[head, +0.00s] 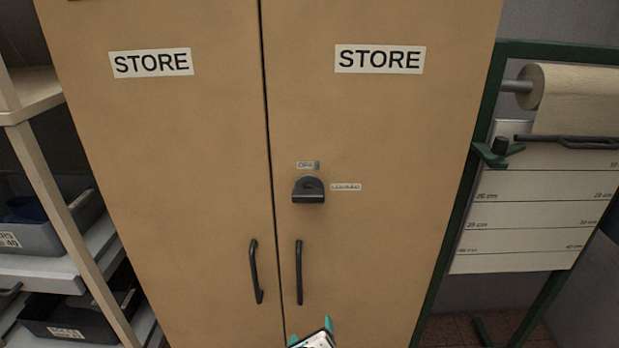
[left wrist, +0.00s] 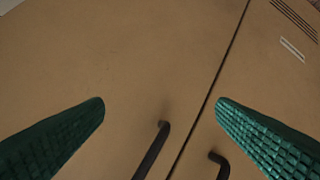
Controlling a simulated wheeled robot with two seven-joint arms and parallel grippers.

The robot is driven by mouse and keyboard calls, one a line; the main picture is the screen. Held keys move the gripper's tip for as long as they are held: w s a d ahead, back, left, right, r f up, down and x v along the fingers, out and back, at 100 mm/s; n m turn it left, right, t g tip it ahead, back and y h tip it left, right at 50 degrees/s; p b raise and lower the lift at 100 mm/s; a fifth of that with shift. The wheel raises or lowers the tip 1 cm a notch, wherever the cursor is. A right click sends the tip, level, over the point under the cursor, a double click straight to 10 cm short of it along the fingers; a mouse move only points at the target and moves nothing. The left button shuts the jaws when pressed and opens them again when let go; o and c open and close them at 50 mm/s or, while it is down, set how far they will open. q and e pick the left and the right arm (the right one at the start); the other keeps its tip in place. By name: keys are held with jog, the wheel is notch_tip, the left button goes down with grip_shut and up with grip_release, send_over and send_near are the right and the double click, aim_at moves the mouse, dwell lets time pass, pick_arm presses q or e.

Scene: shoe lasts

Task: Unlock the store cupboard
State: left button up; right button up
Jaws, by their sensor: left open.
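The store cupboard (head: 180,150) is tan with two shut doors, each labelled STORE. A dark lock fitting (head: 308,190) sits on the right door near the seam. A small label that seems to read OPEN (head: 308,165) is above it; another, seemingly LOCKED (head: 346,187), is to its right. Dark bar handles (head: 256,271) (head: 298,272) flank the seam below. My left gripper (head: 311,331) is at the bottom edge, below the lock and handles. In the left wrist view my left gripper (left wrist: 161,103) is open and empty, facing the doors, with the handle tops (left wrist: 158,140) below. My right gripper is out of view.
A shelf rack (head: 45,170) with grey bins (head: 60,240) stands close on the left. On the right is a green-framed stand (head: 495,95) with a paper roll (head: 575,95) and a measuring board (head: 540,215). The door face around the lock is clear.

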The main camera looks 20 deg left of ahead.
pick_arm(q)
notch_tip(320, 180, up, 20)
jog(key=w+d+m+t+y+p, duration=0.1)
jog(key=d+m+t+p, duration=0.1)
jog(key=m+t, duration=0.15)
jog(key=m+t+y+p, duration=0.1)
jog(key=m+t+y, duration=0.1)
jog(key=m, duration=0.1)
send_near(308, 201)
jog(key=shift+n, duration=0.25)
jog(key=p+x, duration=0.2)
jog(key=x, duration=0.9)
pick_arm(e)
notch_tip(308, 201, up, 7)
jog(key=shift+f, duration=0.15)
pick_arm(q)
jog(key=shift+c, duration=0.2)
jog(key=c, duration=1)
jog(key=shift+o, duration=0.2)
